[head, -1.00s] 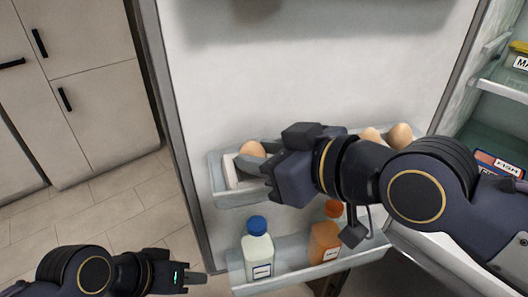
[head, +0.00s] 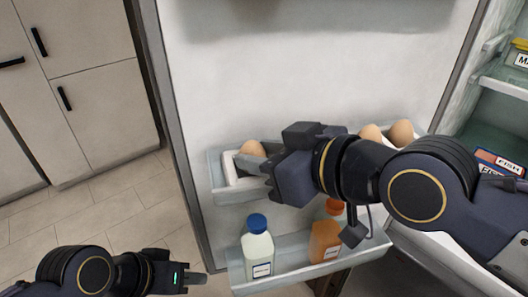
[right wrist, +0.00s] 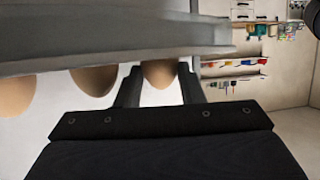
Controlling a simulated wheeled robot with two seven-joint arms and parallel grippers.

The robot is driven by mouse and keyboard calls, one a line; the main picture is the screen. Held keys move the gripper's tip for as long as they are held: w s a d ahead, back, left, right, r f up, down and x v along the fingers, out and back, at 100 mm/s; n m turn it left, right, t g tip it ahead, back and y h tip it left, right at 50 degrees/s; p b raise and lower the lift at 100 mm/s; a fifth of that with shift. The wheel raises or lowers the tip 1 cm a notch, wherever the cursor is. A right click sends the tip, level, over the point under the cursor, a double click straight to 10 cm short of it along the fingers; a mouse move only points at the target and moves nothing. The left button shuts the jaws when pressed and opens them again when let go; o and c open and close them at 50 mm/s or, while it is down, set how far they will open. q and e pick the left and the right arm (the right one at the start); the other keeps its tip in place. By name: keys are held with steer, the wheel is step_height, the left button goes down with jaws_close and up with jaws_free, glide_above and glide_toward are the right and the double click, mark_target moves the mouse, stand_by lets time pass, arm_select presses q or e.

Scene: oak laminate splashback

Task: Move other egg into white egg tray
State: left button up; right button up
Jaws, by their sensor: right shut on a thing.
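A brown egg (head: 252,148) is at the left end of the fridge door's upper shelf, at the white egg tray (head: 231,169). My right gripper (head: 258,166) reaches in from the right and is shut on this egg. The right wrist view shows the held egg (right wrist: 160,74) between the two fingers. My gripper hides much of the tray, so I cannot tell whether the egg touches its bottom. Two more eggs, one (head: 371,134) and another (head: 401,133), sit further right on the shelf. My left gripper (head: 196,278) is low at the left, away from the eggs.
The lower door shelf (head: 290,277) holds a blue-capped white bottle (head: 257,247) and an orange bottle (head: 324,240). The open fridge shelves (head: 500,85) are at the right. Cabinets (head: 75,90) stand at the left, with clear floor before them.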

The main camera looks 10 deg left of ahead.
steer(key=shift+f, duration=0.25)
steer(key=o, duration=1.1)
steer(key=shift+o, duration=0.2)
steer(key=b+v, duration=0.1)
steer(key=v, duration=0.7)
